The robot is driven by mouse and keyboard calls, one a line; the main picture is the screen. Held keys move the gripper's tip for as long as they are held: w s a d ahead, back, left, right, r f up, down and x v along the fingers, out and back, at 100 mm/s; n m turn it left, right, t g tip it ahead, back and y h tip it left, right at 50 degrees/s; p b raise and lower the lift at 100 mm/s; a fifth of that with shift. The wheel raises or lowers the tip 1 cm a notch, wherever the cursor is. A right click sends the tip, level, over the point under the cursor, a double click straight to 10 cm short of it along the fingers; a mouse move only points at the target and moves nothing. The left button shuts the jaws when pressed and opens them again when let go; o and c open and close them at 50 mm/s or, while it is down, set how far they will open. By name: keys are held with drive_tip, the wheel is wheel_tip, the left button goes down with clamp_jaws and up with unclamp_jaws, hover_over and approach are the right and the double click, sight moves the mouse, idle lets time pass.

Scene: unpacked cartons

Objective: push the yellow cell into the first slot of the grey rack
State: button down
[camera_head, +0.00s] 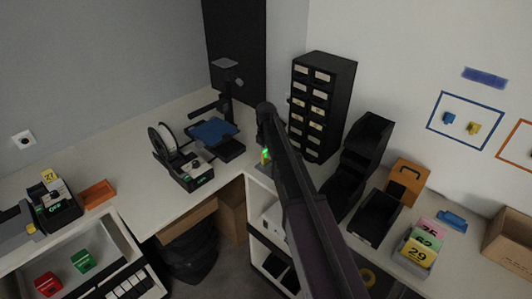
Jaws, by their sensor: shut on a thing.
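My dark arm reaches up from the lower right, and its wrist ends near the inner corner of the counter. My gripper (265,150) points down there, mostly hidden behind the arm, with a bright green spot on it. It is shut on a small yellow thing, which looks like the yellow cell (264,160); only a sliver shows. Just below is a small grey patch on the counter edge, perhaps the grey rack (261,170). The arm covers most of it, so its slots and any contact with the cell cannot be made out.
A 3D printer (213,133) and a spool device (185,160) stand left of the arm. A black drawer cabinet (322,105) and black bins (368,150) stand right. A tray at right holds pink, green and yellow numbered blocks (417,252). The left counter has bare room.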

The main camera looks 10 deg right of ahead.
drive_tip(key=shift+f+b, duration=0.55)
drive_tip(key=shift+f, duration=0.05)
idle(0.8)
drive_tip(key=c, duration=0.5)
unclamp_jaws()
drive_tip(key=shift+c, duration=0.2)
drive_tip(key=shift+d+r, duration=0.1)
drive_tip(key=shift+r, duration=0.15)
